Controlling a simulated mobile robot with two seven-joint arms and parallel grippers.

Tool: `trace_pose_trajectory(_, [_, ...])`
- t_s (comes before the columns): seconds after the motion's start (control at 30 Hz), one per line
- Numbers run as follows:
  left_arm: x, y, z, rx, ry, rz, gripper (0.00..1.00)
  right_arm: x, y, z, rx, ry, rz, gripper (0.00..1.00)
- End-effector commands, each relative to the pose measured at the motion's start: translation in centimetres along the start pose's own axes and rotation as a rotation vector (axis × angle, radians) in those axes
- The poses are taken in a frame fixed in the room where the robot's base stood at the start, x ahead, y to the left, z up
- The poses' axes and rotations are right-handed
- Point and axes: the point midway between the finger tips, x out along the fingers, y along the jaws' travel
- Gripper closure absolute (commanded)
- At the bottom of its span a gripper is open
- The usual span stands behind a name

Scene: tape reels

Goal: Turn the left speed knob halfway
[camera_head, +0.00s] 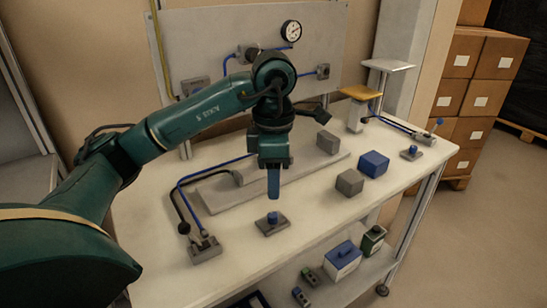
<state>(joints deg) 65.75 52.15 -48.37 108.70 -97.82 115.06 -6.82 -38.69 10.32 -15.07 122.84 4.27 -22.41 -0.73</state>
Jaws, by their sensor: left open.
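The left speed knob (272,217) is a small blue knob on a flat grey base near the front middle of the white table. A similar blue knob (412,150) on a grey base stands at the table's right end. My left gripper (273,196) points straight down just above the left knob, its jaws open. The fingers are seen edge-on, so the gap between them does not show. The fingertips look slightly above the knob; whether they touch it, I cannot tell. My right gripper is out of view.
On the table (240,262) are a blue block (374,164), a grey block (350,182) and another grey block (327,142). A grey fitting (204,249) with cables sits front left. A panel with a dial gauge (291,32) stands behind. The front right tabletop is clear.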

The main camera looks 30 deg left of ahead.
Motion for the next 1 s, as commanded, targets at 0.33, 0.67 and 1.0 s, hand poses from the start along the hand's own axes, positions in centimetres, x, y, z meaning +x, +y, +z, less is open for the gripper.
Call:
trace_pose_trajectory(0.33, [-4.5,0.0,0.0,-0.001,0.001,0.001,0.58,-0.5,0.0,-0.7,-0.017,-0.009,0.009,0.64])
trace_pose_trajectory(0.67, [-4.5,0.0,0.0,-0.001,0.001,0.000,0.58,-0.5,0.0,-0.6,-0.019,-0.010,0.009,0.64])
trace_pose_trajectory(1.0, [-4.5,0.0,0.0,-0.001,0.001,0.000,0.58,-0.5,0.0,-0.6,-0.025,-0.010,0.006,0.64])
